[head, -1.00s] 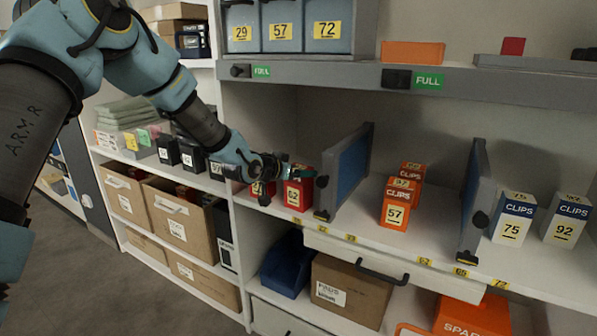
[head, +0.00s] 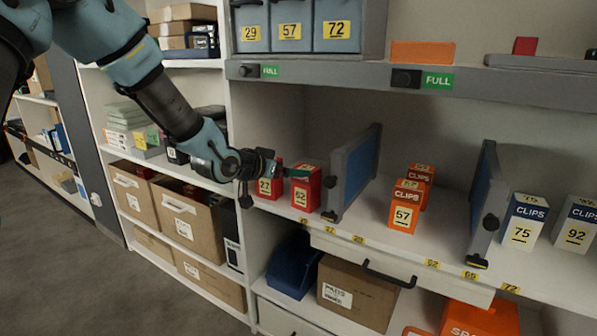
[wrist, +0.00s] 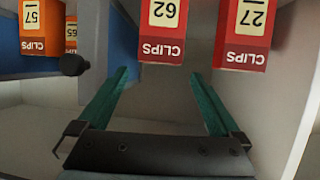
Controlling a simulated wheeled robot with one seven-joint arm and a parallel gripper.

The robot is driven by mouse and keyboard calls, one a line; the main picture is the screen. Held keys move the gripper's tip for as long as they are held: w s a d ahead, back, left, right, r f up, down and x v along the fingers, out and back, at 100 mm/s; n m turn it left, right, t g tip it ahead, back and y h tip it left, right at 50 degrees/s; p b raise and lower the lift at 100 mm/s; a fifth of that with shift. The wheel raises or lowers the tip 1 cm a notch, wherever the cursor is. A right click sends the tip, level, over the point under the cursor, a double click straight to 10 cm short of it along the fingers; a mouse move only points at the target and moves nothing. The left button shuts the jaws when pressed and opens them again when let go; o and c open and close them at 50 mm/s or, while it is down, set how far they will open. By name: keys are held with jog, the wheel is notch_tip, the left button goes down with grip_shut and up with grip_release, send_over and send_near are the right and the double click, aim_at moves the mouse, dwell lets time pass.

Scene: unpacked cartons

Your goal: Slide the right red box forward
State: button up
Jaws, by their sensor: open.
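Two red boxes stand side by side on the white shelf. The right red box, marked 62 (head: 305,191), is next to a blue-grey divider (head: 352,172); the left red box is marked 27 (head: 268,186). In the wrist view they appear upside down, box 62 (wrist: 164,32) at centre and box 27 (wrist: 243,35) to its right. My gripper (head: 283,171) is in front of the red boxes at about their top height. In the wrist view its green fingers (wrist: 159,76) are spread, with nothing between them, and point toward box 62's side of the pair.
A grey upper shelf edge (head: 330,75) runs above. A drawer handle (head: 385,276) sticks out below the shelf.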

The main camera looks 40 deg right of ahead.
jog(key=shift+v, duration=1.05)
jog(key=w+a+f+n+t+y, duration=0.25)
jog(key=w+a, duration=0.25)
jog(key=a, duration=0.5)
jog(key=w+a+f+n+t+y, duration=0.15)
jog(key=w+a+y, duration=0.3)
jog(key=a, duration=0.55)
jog(key=a+f+n+g+y, duration=0.15)
jog(key=a+n+y, duration=0.3)
jog(key=a, duration=1.25)
jog(key=s+a+r+n+g+y, duration=0.15)
jog(key=s+a+n+g, duration=0.35)
jog(key=s+a, duration=0.8)
notch_tip(320, 180, up, 12)
jog(key=w+a+n+t+p, duration=0.1)
jog(key=w+p, duration=0.1)
jog(key=p, duration=1.1)
jog(key=shift+a, duration=0.25)
